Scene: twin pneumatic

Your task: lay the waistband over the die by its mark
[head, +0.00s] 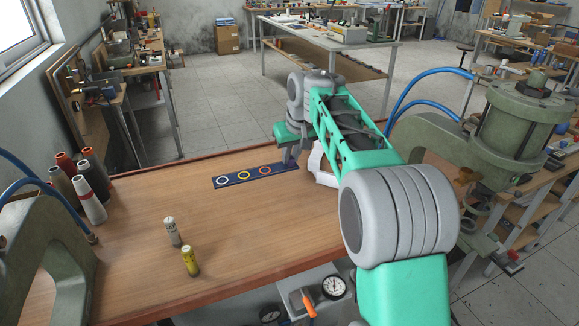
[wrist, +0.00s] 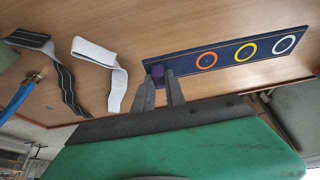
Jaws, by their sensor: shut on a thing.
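My gripper (wrist: 160,92) points down at the end of the dark blue strip (wrist: 228,57) that bears orange, yellow and white rings. In the wrist view a white folded band (wrist: 118,85) lies left of the gripper, and a black band with pale lines (wrist: 66,85) lies farther left. I cannot tell which is the waistband. The white band partly shows behind my arm in the head view (head: 319,166). I cannot make out the die or its mark clearly.
A green press (head: 520,125) with blue hoses stands at the right, another (head: 42,235) at the left.

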